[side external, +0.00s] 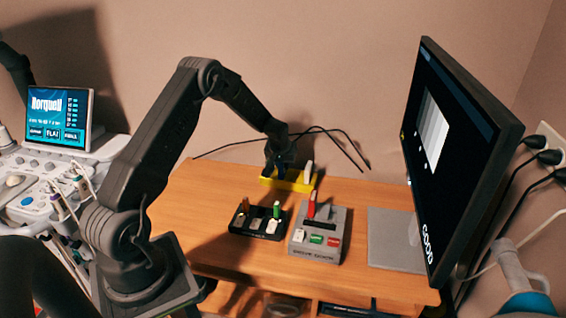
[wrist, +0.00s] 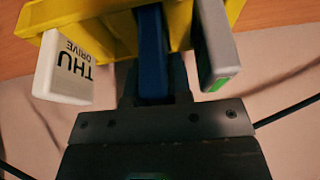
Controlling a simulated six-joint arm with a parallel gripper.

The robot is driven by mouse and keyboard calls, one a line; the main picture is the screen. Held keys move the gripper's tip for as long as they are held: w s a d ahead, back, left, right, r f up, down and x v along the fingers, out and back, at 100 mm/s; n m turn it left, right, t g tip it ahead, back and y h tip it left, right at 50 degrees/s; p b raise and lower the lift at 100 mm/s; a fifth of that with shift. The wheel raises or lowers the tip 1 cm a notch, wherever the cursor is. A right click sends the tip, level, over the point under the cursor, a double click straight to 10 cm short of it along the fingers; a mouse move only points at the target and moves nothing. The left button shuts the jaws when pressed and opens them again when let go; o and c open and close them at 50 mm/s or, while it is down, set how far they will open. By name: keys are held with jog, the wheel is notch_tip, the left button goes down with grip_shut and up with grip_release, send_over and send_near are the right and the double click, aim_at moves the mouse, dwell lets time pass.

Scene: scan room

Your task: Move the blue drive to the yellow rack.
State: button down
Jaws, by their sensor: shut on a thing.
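My gripper (side external: 280,160) is at the yellow rack (side external: 290,184), at the back of the desk. In the wrist view its fingers (wrist: 153,85) are shut on the blue drive (wrist: 152,45), one on each side. The far end of the blue drive meets the yellow rack (wrist: 120,35), between two other drives. I cannot tell how deep it sits in a slot. A white drive marked THU (wrist: 65,70) is to its left, and a grey drive with a green end (wrist: 214,45) is to its right. In the side view my gripper mostly hides the blue drive.
A black rack (side external: 240,227) with brown, green and white drives stands in front of the yellow rack. A grey dock (side external: 325,250) beside it holds a red upright drive (side external: 311,206) and several labelled pieces. A large monitor (side external: 455,150) stands at right. Black cables lie behind.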

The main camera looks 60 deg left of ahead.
jog(key=shift+f, duration=0.35)
jog(key=c, duration=1)
grip_release()
jog(key=shift+o, duration=1)
jog(key=shift+r, duration=3.45)
